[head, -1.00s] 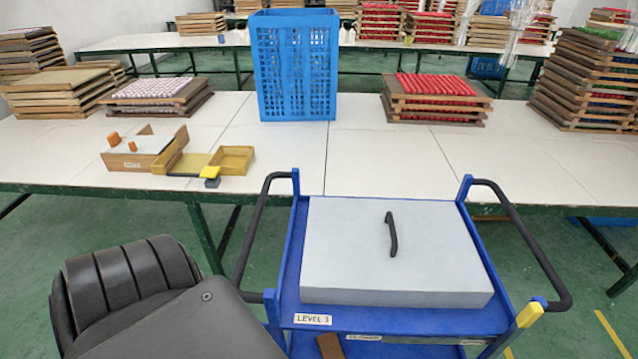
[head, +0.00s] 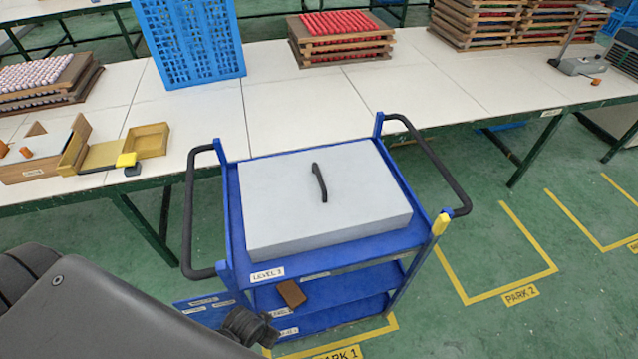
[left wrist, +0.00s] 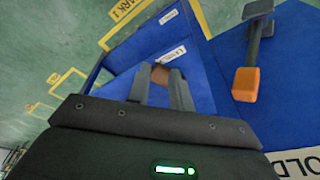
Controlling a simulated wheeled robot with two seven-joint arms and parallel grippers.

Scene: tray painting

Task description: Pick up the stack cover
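The stack cover (head: 350,207) is a light grey, flat box lid with a black bar handle (head: 319,182) on top. It lies flat on the top level of a blue cart (head: 355,246). My left gripper (head: 250,326) is low at the cart's front left corner, below the cover and apart from it. In the left wrist view its two grey fingers (left wrist: 160,82) stand apart. A brown block (left wrist: 165,74) shows beyond them. The cover does not clearly show in the left wrist view. My right gripper is not in view.
The cart has black side handles (head: 190,205) and a brown block (head: 290,293) at its front. A white table (head: 300,115) behind holds a blue crate (head: 190,45), stacked trays (head: 340,45) and a wooden box (head: 40,150). Green floor is free at right.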

